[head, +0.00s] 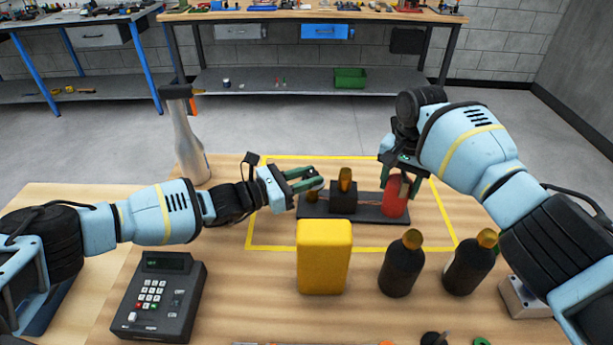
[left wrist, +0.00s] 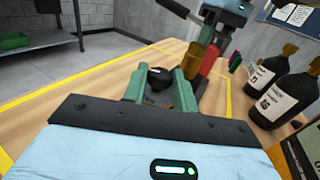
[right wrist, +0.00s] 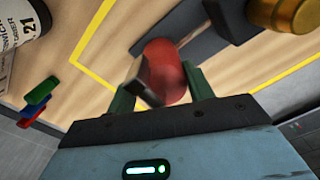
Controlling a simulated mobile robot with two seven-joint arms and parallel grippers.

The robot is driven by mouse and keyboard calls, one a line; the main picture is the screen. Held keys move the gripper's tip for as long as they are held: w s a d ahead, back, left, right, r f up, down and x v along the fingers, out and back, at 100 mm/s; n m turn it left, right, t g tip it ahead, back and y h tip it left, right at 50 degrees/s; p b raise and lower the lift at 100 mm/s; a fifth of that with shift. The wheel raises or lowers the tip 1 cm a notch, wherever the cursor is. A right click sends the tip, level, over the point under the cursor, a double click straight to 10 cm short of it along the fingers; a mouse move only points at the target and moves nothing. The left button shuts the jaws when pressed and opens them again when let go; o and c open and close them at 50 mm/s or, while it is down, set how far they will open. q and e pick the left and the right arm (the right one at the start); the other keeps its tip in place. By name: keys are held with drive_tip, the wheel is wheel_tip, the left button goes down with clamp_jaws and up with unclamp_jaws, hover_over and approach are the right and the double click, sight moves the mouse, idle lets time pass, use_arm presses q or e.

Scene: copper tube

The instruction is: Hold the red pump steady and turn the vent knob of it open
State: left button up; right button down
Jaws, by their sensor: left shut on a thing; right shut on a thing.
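The red pump (head: 395,198) is an upright red cylinder at the right end of a dark base plate (head: 328,212). My right gripper (head: 400,168) comes down from above and is shut on it; in the right wrist view the red body (right wrist: 165,70) shows between the green fingers. My left gripper (head: 310,181) reaches in at the plate's left end. In the left wrist view its green fingers are shut on a round black knob (left wrist: 160,78). The knob's marking and turn angle cannot be read. A dark block with a brass top (head: 345,180) stands between the grippers.
A yellow block (head: 324,256) and two dark bottles (head: 402,262) (head: 470,262) stand in front. A card terminal (head: 160,296) is front left, a tall grey bottle (head: 187,145) back left. Yellow tape (head: 290,158) outlines the area around the plate.

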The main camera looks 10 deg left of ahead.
use_arm(q)
drive_tip(key=o, duration=1)
drive_tip(key=shift+c, duration=0.2)
drive_tip(key=shift+a, duration=0.15)
drive_tip(key=v, duration=1.2)
